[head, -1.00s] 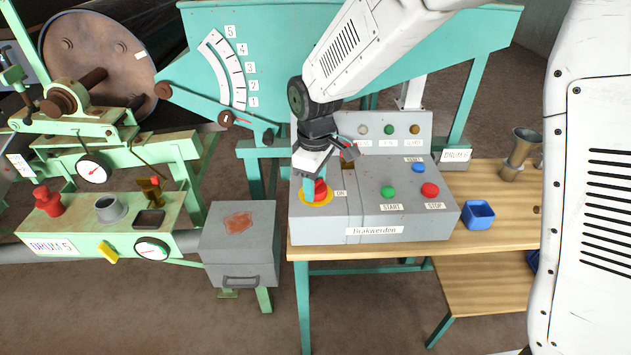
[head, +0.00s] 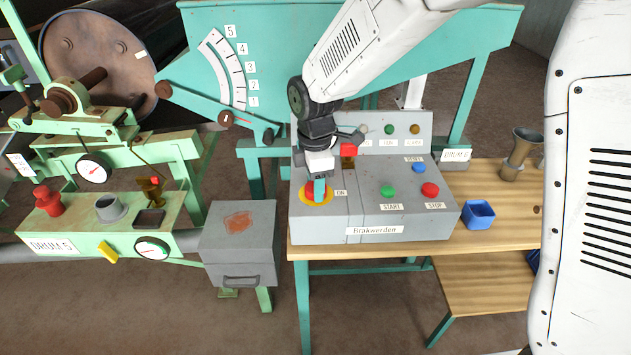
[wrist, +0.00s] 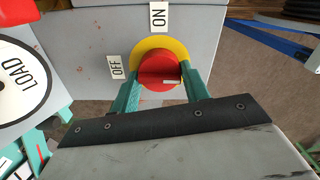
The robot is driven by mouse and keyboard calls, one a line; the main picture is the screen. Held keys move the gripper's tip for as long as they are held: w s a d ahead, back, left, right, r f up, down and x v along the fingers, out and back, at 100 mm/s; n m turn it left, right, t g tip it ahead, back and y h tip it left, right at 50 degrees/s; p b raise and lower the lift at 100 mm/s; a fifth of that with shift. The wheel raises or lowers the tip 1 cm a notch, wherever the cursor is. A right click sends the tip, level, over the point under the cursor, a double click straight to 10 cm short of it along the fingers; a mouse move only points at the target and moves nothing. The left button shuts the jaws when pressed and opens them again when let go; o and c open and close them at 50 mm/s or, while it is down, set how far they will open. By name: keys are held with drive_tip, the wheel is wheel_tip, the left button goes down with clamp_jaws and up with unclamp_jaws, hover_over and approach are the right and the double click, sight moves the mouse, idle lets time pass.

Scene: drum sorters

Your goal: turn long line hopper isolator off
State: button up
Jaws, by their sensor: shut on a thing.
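The isolator is a red knob (wrist: 158,68) on a yellow disc (wrist: 152,42), set in the top of a grey control box (head: 330,235). In the head view the red knob (head: 310,187) is partly covered by my fingers. My gripper (wrist: 162,88) has its teal fingers on either side of the knob and is shut on it. It also shows in the head view (head: 319,188), coming down from above. An ON label (wrist: 158,17) stands above the knob in the wrist view and an OFF label (wrist: 116,67) to its left. A small pale mark shows on the knob's lower right.
The box also carries green START (head: 388,191), red STOP (head: 430,190) and blue RESET (head: 418,168) buttons. A blue bin (head: 479,214) and a metal cup (head: 521,150) stand on the wooden table (head: 500,235) to the right. A grey lidded box (head: 240,245) is to the left.

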idle(0.4)
drive_tip(key=o, duration=1)
wheel_tip(320, 180, up, 8)
drive_tip(key=shift+f, duration=0.1)
